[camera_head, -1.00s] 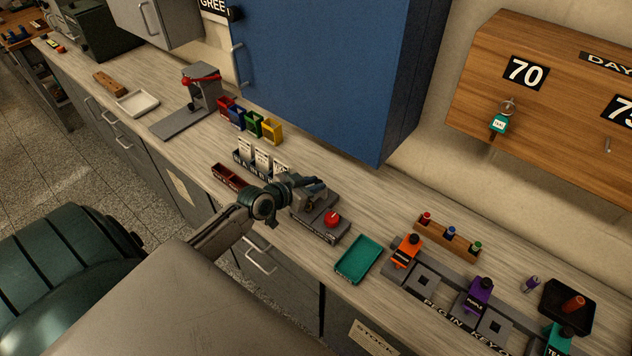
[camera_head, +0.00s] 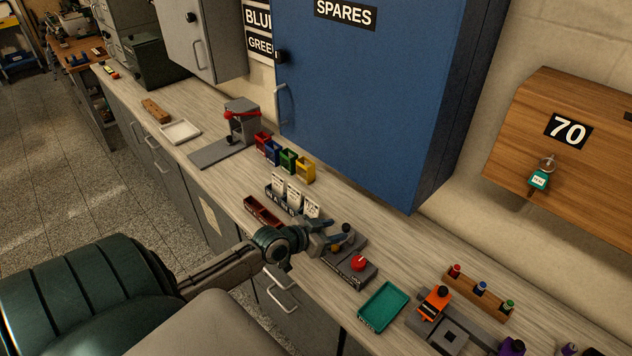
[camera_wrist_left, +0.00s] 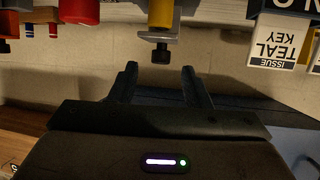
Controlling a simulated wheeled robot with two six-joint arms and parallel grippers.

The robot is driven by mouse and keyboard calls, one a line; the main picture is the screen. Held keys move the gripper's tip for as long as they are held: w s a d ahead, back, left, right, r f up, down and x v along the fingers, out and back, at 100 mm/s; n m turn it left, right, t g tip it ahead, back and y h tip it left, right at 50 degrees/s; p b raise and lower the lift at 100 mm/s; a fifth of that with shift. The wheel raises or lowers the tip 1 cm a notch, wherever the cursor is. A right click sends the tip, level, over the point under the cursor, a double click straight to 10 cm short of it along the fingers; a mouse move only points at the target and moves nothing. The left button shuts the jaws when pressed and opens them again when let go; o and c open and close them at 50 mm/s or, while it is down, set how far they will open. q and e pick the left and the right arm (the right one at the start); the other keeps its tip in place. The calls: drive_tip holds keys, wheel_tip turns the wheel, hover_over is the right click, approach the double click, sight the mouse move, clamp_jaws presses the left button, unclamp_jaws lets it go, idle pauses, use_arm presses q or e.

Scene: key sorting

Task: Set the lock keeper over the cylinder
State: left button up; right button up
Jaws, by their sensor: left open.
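A grey fixture (camera_head: 345,272) with a red knob (camera_head: 358,263) sits on the counter. A yellow-orange cylinder (camera_head: 338,242) and a black knob (camera_head: 347,228) show at its far end, partly behind my gripper. In the left wrist view, the picture is upside down. There the yellow cylinder (camera_wrist_left: 161,12) has a pale metal bracket (camera_wrist_left: 172,30), which seems to be the lock keeper, with a black knob (camera_wrist_left: 160,54) on it. My left gripper (camera_head: 333,233) is open and empty, its fingers (camera_wrist_left: 160,72) pointing at the black knob, apart from it. My right gripper is out of view.
A rack of white cards (camera_head: 292,196) stands close left of the gripper; a teal-key card (camera_wrist_left: 277,45) shows in the wrist view. A dark red tray (camera_head: 262,212) and a teal tray (camera_head: 383,306) flank the fixture. A blue cabinet (camera_head: 365,90) overhangs behind.

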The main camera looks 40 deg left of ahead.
use_arm(q)
drive_tip(key=p+v, duration=0.2)
drive_tip(key=v, duration=0.6)
drive_tip(key=shift+s, duration=0.1)
